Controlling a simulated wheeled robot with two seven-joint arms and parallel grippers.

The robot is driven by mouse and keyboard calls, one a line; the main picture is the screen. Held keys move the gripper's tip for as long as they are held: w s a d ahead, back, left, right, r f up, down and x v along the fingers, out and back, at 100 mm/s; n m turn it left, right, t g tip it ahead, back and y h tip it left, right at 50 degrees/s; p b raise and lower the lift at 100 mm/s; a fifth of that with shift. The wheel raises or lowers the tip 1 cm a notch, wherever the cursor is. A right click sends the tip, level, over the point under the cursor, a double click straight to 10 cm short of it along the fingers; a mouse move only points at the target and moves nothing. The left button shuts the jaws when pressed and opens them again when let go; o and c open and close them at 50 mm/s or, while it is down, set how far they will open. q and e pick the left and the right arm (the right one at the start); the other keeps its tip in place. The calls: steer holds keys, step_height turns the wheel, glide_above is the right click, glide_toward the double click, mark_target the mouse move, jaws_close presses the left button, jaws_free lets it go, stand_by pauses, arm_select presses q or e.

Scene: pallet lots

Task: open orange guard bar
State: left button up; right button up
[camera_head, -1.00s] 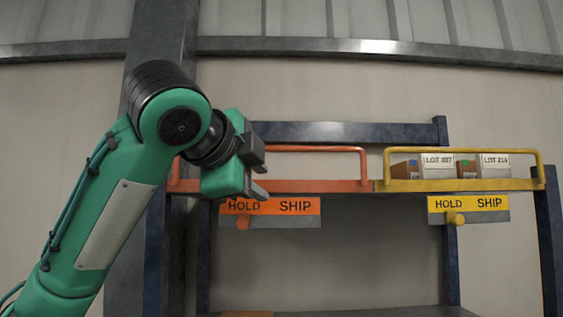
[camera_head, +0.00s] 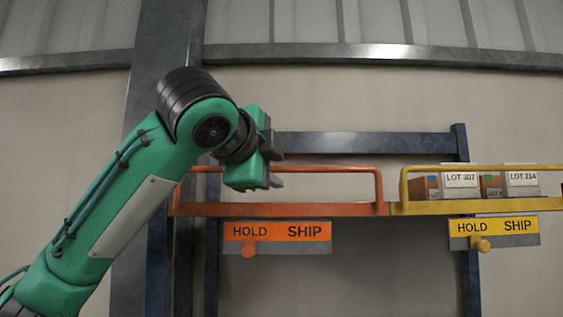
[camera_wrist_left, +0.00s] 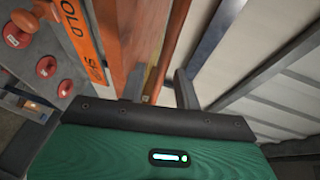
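The orange guard bar (camera_head: 330,168) is a raised rail along the front of the left half of the shelf, in the middle of the head view. My left gripper (camera_head: 277,165) is at its left part, with one finger above the height of the top rail and one below. In the left wrist view the two fingers stand apart (camera_wrist_left: 160,88), and the orange bar (camera_wrist_left: 172,50) runs into the gap between them. I cannot tell whether they touch it. My gripper and wrist hide some of the bar's left part. My right gripper is in neither view.
An orange HOLD/SHIP plate (camera_head: 278,231) with an orange knob (camera_head: 248,248) hangs below. To the right are a yellow guard bar (camera_head: 520,167), a yellow HOLD/SHIP plate (camera_head: 495,226) and boxes labelled LOT (camera_head: 460,180). A dark post (camera_head: 143,90) stands behind my arm.

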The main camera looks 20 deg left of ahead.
mark_target(275, 168)
arm_select(q)
steer(key=shift+p+x, duration=0.5)
steer(key=shift+x, duration=1.3)
jaws_close()
